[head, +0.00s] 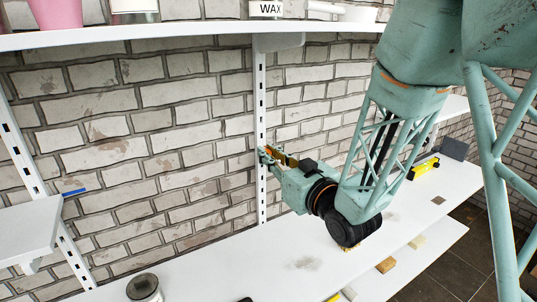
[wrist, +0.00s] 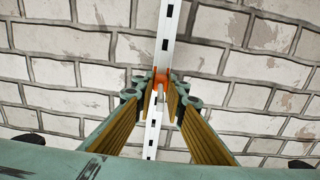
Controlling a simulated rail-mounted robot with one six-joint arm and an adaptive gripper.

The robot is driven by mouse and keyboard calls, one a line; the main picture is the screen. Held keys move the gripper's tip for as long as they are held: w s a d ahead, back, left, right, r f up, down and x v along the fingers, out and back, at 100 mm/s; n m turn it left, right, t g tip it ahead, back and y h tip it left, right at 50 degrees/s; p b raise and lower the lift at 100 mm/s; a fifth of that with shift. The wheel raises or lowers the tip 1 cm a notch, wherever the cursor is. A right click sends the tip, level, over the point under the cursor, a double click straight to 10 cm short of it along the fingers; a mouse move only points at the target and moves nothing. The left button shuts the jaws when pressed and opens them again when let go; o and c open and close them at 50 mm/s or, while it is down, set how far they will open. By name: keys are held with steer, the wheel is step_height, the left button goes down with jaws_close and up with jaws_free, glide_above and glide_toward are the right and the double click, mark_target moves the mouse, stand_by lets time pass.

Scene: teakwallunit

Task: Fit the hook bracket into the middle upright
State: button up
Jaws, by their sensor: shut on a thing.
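The middle upright (head: 261,105) is a white slotted strip running down the brick wall; in the wrist view it (wrist: 171,22) runs behind my fingertips. My gripper (head: 268,154) is at the upright, about halfway between the upper shelf and the worktop. In the wrist view my gripper (wrist: 161,88) is shut on the hook bracket, a small piece with an orange part (wrist: 162,75) and a pale grey peg. The bracket lies in front of the upright, in line with it. Whether it touches or enters a slot cannot be told.
An upper shelf (head: 190,36) with a WAX box (head: 266,9) is above. The white worktop (head: 200,268) below carries a jar (head: 144,288), a yellow level (head: 424,169) and small blocks. A left upright (head: 22,150) has a small shelf (head: 30,228). The wall around my gripper is clear.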

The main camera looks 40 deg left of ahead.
steer(key=shift+a, duration=0.1)
steer(key=o, duration=0.9)
steer(key=v, duration=1.2)
steer(key=shift+w, duration=0.1)
stand_by(0.6)
